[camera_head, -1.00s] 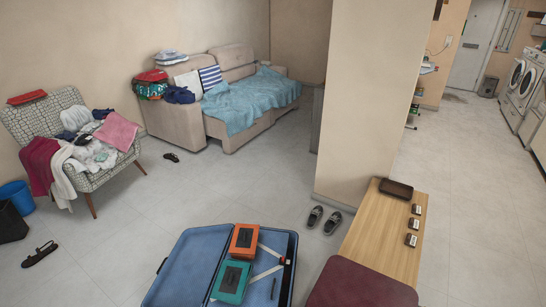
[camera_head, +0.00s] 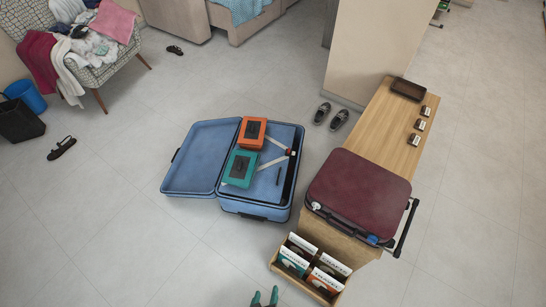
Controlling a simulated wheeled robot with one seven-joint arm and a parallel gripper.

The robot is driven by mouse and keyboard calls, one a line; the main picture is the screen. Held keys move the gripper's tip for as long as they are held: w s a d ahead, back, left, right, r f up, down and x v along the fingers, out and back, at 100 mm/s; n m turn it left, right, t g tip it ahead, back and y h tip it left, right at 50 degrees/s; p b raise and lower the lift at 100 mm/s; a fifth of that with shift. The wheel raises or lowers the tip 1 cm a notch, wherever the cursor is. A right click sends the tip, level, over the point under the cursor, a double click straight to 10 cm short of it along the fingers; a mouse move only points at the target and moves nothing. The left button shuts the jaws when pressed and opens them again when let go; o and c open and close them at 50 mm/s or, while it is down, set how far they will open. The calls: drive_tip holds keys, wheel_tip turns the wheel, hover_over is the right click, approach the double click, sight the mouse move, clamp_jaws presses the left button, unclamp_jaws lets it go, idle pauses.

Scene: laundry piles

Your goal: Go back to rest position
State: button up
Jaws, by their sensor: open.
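My gripper (camera_head: 265,298) shows only as two dark teal fingertips at the bottom edge of the head view. The fingertips stand apart with bare floor between them, so it is open and empty. The rest of my arm is out of view. The gripper appears in front of the open blue suitcase (camera_head: 190,165) and to the left of the wooden box of cards (camera_head: 283,268), apart from both in the picture.
An orange box (camera_head: 245,131) and a teal box (camera_head: 239,168) lie in the suitcase. A maroon suitcase (camera_head: 358,190) lies on the wooden bench (camera_head: 385,130) at right. Shoes (camera_head: 330,116) sit near the wall corner. A laundry-covered armchair (camera_head: 100,72) stands upper left.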

drive_tip(key=s+d+r+m+t+y, duration=0.1)
drive_tip(key=r+m+t, duration=0.1)
drive_tip(key=r, duration=1.5)
drive_tip(key=s+d+r+m+t, duration=0.1)
drive_tip(key=r+t, duration=0.4)
drive_tip(key=r, duration=1.3)
drive_tip(key=shift+s+d+r+m+y, duration=0.15)
drive_tip(key=shift+s+d+m+y, duration=0.25)
drive_tip(key=shift+s+m, duration=0.2)
drive_tip(key=shift+a, duration=0.15)
drive_tip(key=shift+w, duration=0.1)
